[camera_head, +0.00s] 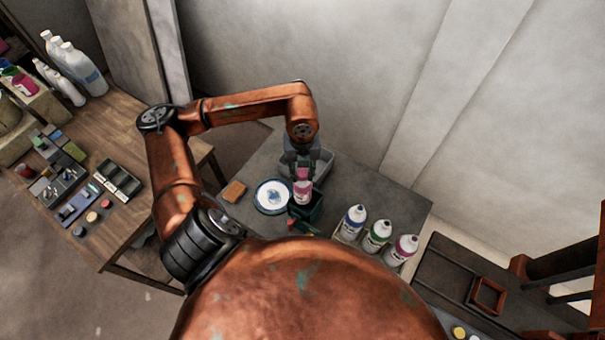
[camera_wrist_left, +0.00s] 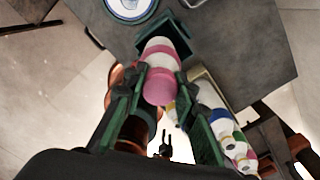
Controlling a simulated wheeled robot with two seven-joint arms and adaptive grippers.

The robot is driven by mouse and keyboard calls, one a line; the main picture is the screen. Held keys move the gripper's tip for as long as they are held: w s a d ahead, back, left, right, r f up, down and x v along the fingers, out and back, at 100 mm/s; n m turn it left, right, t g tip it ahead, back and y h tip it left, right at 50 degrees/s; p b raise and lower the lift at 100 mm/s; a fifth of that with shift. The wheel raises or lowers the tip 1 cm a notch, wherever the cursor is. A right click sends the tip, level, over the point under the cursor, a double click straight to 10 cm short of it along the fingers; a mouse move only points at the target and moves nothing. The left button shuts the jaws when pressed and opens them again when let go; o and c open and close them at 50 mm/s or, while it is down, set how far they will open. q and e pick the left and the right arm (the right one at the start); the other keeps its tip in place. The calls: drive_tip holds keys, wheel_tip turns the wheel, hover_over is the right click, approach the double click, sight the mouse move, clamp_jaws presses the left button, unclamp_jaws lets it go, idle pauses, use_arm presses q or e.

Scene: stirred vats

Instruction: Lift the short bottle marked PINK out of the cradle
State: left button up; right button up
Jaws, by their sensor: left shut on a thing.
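The short bottle (camera_head: 302,190), pink with a white band, is upright between the fingers of my left gripper (camera_head: 301,174). In the left wrist view the fingers (camera_wrist_left: 158,88) are shut on the pink bottle (camera_wrist_left: 160,86) from both sides. The dark green cradle (camera_head: 314,210) is directly below the bottle; it also shows in the left wrist view (camera_wrist_left: 172,27). The bottle's lower end is at the cradle's opening; I cannot tell whether it is clear of it. The label's writing is not legible.
A white and blue round dish (camera_head: 272,196) stands left of the cradle and a grey tray (camera_head: 322,168) behind it. An orange-brown block (camera_head: 234,191) lies at the left.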

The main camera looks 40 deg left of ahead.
idle(0.3)
use_arm(q)
drive_tip(key=s+d, duration=0.8)
drive_tip(key=s, duration=0.2)
drive_tip(key=shift+d, duration=0.25)
idle(0.4)
idle(0.5)
